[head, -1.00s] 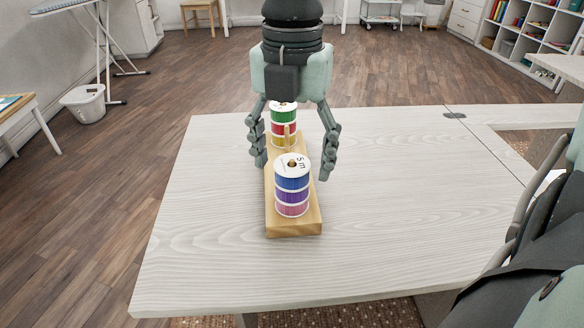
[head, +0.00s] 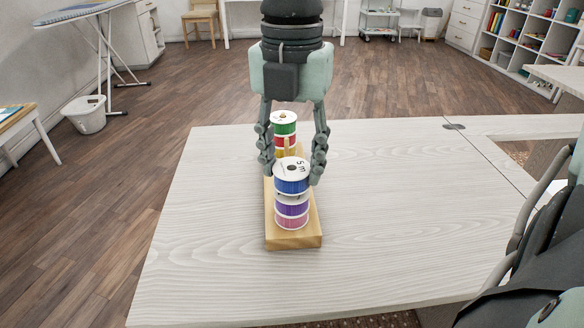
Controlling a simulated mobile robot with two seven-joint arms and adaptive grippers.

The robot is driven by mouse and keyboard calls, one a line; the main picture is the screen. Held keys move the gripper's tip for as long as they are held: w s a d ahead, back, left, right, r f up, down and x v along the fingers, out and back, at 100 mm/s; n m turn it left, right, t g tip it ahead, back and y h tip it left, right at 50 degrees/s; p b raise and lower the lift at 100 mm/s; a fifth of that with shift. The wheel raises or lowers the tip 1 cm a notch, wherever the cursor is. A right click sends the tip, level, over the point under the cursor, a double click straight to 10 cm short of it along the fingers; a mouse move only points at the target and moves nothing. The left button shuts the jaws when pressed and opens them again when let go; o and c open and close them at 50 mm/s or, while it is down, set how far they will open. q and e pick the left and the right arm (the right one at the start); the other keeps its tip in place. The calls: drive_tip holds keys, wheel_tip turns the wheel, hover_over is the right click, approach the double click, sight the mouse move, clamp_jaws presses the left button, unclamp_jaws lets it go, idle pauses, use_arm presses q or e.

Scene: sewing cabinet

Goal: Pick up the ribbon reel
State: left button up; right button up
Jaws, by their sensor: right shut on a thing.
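The ribbon reels stand in two stacks on a wooden stand (head: 310,241). The blue ribbon reel (head: 291,186) with a white top is at the top of the near stack. My right gripper (head: 292,175) comes down from above, with its fingers on both sides of the blue reel, shut on it. The blue reel appears slightly raised and a little tilted above the purple reel (head: 291,209). A pink reel (head: 291,223) is under the purple one. The far stack has a green reel (head: 284,129) above a red reel (head: 285,142) and a yellow one, partly hidden by the fingers. My left gripper is out of view.
The stand rests on a pale wood table (head: 400,220) with wide clear surface on both sides. My own arm fills the lower right. A white bin (head: 84,112) and an ironing board (head: 85,12) stand on the floor at the left.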

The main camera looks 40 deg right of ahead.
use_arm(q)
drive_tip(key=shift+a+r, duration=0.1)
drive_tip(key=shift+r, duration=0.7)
use_arm(e)
drive_tip(key=w+d+r, duration=0.3)
drive_tip(key=w+r, duration=0.6)
drive_tip(key=w, duration=0.2)
drive_tip(key=shift+w+d+r, duration=0.15)
drive_tip(key=shift+r, duration=0.1)
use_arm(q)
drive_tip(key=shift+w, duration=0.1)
